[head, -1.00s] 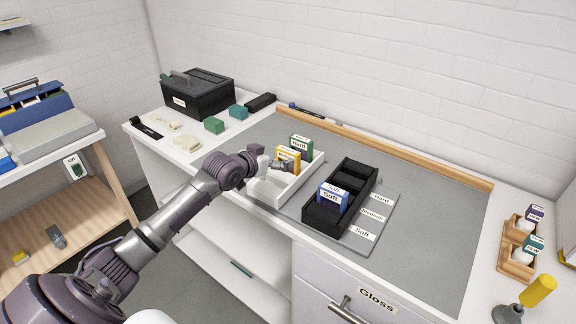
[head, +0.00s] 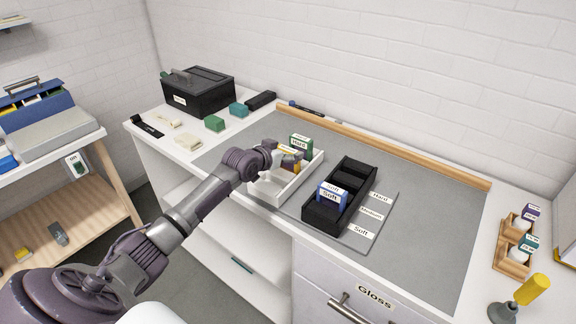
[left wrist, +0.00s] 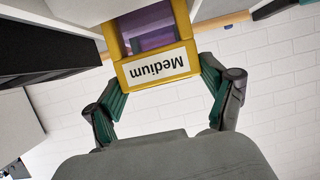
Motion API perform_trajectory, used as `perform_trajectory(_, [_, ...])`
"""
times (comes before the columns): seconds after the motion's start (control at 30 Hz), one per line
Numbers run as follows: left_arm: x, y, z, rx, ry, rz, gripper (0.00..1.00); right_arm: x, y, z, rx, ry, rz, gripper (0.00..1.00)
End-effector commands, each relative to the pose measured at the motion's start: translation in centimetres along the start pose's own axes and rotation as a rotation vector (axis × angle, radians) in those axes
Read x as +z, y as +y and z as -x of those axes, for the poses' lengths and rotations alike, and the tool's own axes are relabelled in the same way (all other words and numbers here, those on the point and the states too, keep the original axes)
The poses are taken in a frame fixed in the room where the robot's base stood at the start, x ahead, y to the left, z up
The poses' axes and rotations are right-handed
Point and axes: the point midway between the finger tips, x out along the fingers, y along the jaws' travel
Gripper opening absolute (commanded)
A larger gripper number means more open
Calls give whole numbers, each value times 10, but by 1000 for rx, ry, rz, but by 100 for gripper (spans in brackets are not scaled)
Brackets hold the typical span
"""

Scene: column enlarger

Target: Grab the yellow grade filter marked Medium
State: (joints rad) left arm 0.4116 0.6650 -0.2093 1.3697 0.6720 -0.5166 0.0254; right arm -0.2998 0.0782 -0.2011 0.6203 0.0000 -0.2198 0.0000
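The yellow filter marked Medium (left wrist: 158,66) fills the top middle of the left wrist view, its label upside down. In the head view the yellow filter (head: 288,149) stands in the white tray (head: 280,200), partly hidden by my gripper. My left gripper (left wrist: 163,76) has its fingers spread, one at each side of the filter's label end. The fingertips look close to its edges; I cannot tell whether they touch. In the head view my left gripper (head: 284,157) is over the tray. My right gripper is in neither view.
A green filter (head: 301,142) stands just behind the yellow one. The grey worktop (head: 430,220) farther right is clear.

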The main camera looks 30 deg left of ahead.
Motion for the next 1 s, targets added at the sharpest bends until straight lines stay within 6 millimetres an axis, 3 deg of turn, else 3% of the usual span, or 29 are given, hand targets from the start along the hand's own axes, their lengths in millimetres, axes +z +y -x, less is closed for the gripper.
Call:
perform_trajectory(0.03, [0, 0, 0, 0, -1, 0, 45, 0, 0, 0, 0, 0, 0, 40])
perform_trajectory(0.17, [0, 0, 0, 0, 0, 0, 26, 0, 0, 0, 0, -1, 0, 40])
perform_trajectory(0.53, [-6, 0, 2, 0, 1, 0, 26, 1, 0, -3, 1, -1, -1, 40])
perform_trajectory(0.77, [-38, -1, 15, -1, 6, -2, 26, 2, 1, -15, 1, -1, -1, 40])
perform_trajectory(1.0, [-71, 52, 14, 5, 7, 1, 26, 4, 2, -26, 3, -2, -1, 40])
